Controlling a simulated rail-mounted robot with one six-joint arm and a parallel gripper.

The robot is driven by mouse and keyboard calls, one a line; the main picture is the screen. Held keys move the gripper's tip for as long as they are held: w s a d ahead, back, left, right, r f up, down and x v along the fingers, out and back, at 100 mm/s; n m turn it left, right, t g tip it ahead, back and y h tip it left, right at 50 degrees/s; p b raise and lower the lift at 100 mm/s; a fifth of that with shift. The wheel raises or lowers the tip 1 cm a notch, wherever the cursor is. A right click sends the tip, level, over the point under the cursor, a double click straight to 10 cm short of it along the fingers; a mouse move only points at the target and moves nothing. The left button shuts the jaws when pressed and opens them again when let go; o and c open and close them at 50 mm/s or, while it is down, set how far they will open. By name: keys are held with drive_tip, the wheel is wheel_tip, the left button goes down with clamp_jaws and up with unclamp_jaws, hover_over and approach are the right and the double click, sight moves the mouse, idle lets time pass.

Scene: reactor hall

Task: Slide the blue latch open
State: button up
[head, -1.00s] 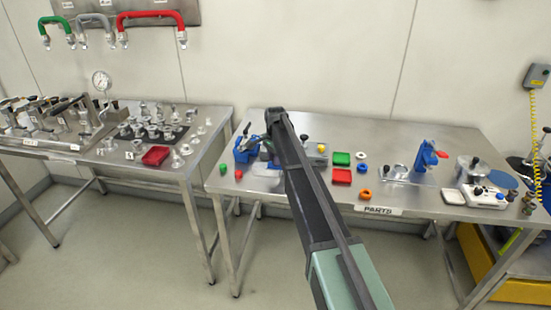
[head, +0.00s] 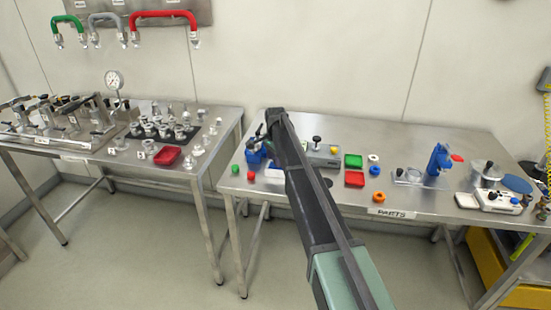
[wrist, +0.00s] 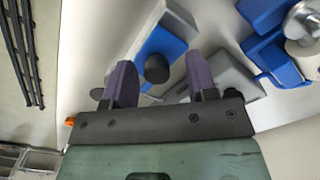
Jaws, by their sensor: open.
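In the wrist view, the blue latch (wrist: 163,42) is a blue strip on a white-grey body. A black round knob (wrist: 157,69) stands on or near its end. My gripper (wrist: 159,58) is open, one dark finger on each side of the knob in the picture. I cannot tell how far the fingertips are above it or whether they touch it. Nothing shows in the grip. In the head view my arm covers the gripper tips and most of the latch over the left part of the parts bench (head: 430,215).
Blue parts with a metal cylinder (wrist: 302,22) lie right of the fingers. A blue upright device (head: 438,160) is farther right.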

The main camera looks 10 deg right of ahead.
wheel_tip(320, 180, up, 11)
drive_tip(key=p, duration=1)
drive_tip(key=shift+p, duration=0.4)
drive_tip(key=shift+f, duration=0.15)
drive_tip(key=s+f+n+b, duration=0.2)
drive_tip(key=s+n, duration=0.4)
drive_tip(key=s, duration=1.5)
drive_tip(key=s+d+f+n+b, duration=0.1)
drive_tip(key=s+n, duration=0.6)
drive_tip(key=s, duration=1.4)
drive_tip(key=shift+d+f+b, duration=0.25)
drive_tip(key=shift+f+b, duration=0.4)
drive_tip(key=shift+b, duration=0.05)
